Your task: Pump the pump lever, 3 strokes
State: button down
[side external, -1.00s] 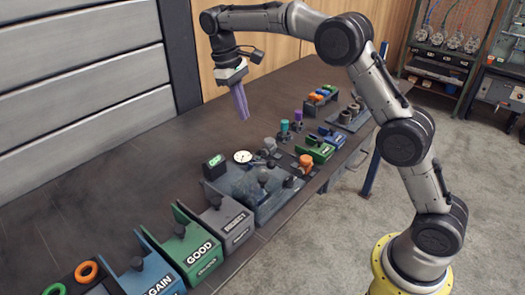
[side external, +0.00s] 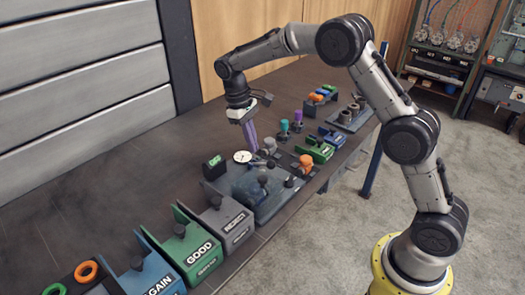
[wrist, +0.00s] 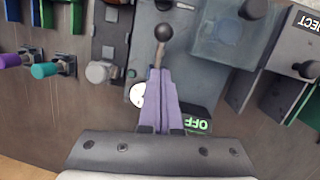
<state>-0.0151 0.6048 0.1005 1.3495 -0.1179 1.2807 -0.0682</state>
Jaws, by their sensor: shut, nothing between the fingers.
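The pump lever (wrist: 163,33), a thin rod with a dark ball knob, shows in the wrist view just beyond my fingertips. My gripper (side external: 253,149) has purple fingers, which are shut and empty. It points down over the far part of the grey panel (side external: 278,205), close to the white gauge (side external: 242,156). In the wrist view my fingers (wrist: 160,72) partly cover the gauge (wrist: 136,94) and the near end of the lever. I cannot tell whether the fingertips touch the lever. A small display (wrist: 197,124) reads OFF in green.
A clear cover (wrist: 225,38) stands on the panel beside the lever. Labelled bins, one green (side external: 198,245), stand at the front left. Teal (side external: 284,126) and purple (side external: 297,117) pegs stand behind the panel.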

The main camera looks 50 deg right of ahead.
aim_at(270, 163)
jog(key=shift+s+d+f, duration=0.15)
jog(key=shift+s+f, duration=0.3)
jog(key=shift+s, duration=0.35)
jog(key=shift+s+d+f, duration=0.15)
jog(key=shift+s+f, duration=0.3)
jog(key=shift+s, duration=0.35)
jog(key=shift+s+f+t, duration=0.45)
jog(key=shift+s+t, duration=0.3)
jog(key=shift+t, duration=0.35)
jog(key=shift+s+f, duration=0.65)
jog(key=shift+f, duration=0.2)
